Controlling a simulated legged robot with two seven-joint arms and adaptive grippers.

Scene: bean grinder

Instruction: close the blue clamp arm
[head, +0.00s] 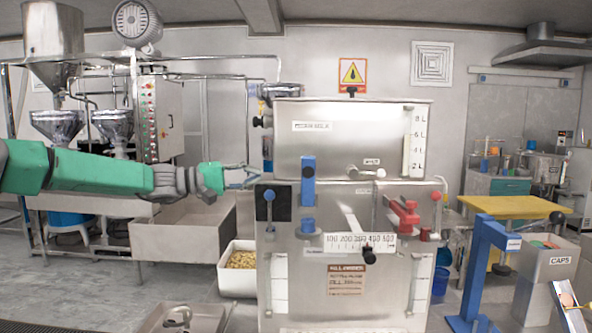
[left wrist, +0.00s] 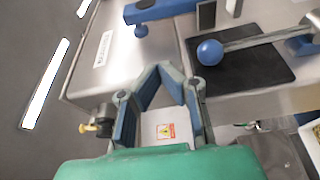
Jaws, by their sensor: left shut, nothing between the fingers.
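A blue upright bar (head: 308,180), which looks like the clamp arm, stands at the front of the steel machine above a blue cylinder (head: 308,226). The left wrist view shows a blue bar (left wrist: 165,9) at its top edge. Left of the bar, a blue-knobbed lever (head: 270,196) sits on a black plate; its knob (left wrist: 210,52) also shows in the left wrist view. My left gripper (head: 252,178) is left of the bar, near the lever and apart from both. Its fingertips (left wrist: 160,70) meet, with nothing between them. My right gripper is out of view.
The machine (head: 345,138) has a red clamp (head: 404,214) and a black-knobbed slider (head: 369,256) at its front. A blue stand (head: 482,260) and a CAPS bin (head: 548,262) are at the right. A white bin (head: 237,283) of beans stands left of the machine.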

